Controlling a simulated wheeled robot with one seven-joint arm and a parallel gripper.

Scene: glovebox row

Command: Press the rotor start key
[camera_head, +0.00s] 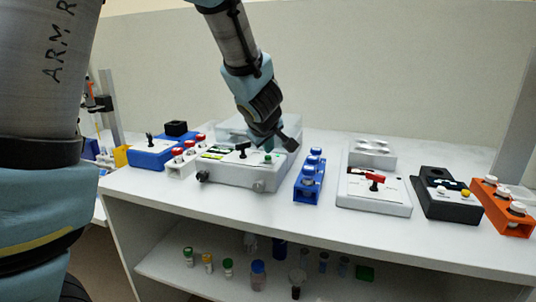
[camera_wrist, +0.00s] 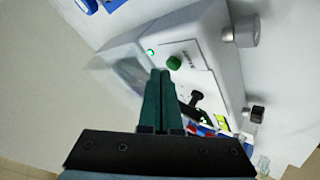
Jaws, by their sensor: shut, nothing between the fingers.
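The rotor unit is a white box (camera_head: 232,177) with a translucent lid at its back, a black lever (camera_head: 242,148) and a round green key (camera_head: 268,159) on its sloped panel. In the wrist view the green key (camera_wrist: 174,63) sits beside small print, with a lit green lamp (camera_wrist: 151,52) near it. My gripper (camera_head: 267,147) is shut and empty, over the right side of the panel. In the wrist view its fingertips (camera_wrist: 161,72) lie just beside the green key. I cannot tell whether they touch the panel.
Left of the unit are a white rack with red caps (camera_head: 183,159) and a blue box (camera_head: 150,154). On the right are a blue rack (camera_head: 309,180), a white box with a red lever (camera_head: 374,192), a black box (camera_head: 446,200) and an orange rack (camera_head: 502,207). Bottles stand on the shelf below.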

